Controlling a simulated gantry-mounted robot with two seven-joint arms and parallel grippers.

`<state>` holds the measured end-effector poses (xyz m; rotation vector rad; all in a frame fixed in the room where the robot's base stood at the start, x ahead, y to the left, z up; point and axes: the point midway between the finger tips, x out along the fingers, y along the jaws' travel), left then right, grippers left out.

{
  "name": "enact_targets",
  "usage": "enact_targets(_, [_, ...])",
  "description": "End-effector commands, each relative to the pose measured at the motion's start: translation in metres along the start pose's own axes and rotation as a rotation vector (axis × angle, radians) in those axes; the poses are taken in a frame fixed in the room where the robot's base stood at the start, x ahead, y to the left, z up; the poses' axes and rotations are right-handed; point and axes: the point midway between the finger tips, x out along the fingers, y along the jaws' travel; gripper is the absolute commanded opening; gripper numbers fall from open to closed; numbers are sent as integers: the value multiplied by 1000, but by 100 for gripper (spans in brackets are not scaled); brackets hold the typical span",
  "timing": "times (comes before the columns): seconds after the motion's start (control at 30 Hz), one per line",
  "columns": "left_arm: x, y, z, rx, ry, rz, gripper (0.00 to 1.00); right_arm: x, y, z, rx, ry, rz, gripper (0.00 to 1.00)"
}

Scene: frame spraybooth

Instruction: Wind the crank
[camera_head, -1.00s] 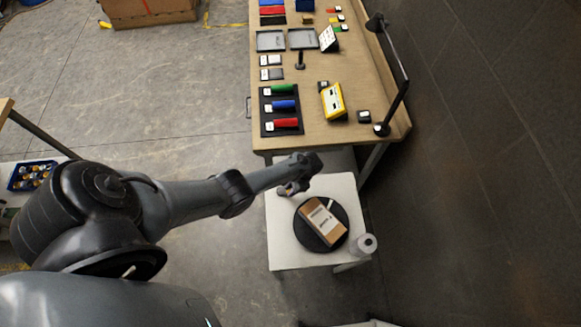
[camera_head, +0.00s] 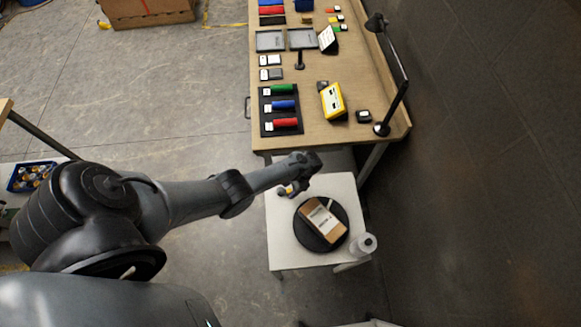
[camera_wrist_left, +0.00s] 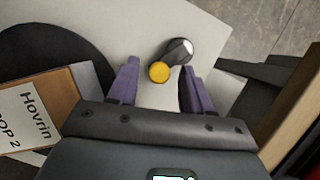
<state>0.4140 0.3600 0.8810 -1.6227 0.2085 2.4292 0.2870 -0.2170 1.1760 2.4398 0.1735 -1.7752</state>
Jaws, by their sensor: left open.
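My right gripper is not in view.
The white table (camera_head: 283,251) has bare room left of the turntable. A clear round container (camera_head: 363,244) stands at its right corner. A larger wooden bench (camera_head: 345,140) lies beyond, holding coloured rolls, trays and a yellow device (camera_head: 333,101). A dark wall runs along the right.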

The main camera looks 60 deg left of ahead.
Motion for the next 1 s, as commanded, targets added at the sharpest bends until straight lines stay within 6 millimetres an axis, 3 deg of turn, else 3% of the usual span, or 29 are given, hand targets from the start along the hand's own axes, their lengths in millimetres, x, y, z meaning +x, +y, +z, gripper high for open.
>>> enact_targets(0.17, [-18,0,0,0,3,0,50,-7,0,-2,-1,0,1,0])
enact_targets(0.6, [-87,0,0,0,2,0,50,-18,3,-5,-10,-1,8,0])
enact_targets(0.8, [-103,0,0,0,0,0,50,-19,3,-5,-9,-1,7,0])
enact_targets(1.0, [-106,0,0,0,0,0,50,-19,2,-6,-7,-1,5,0])
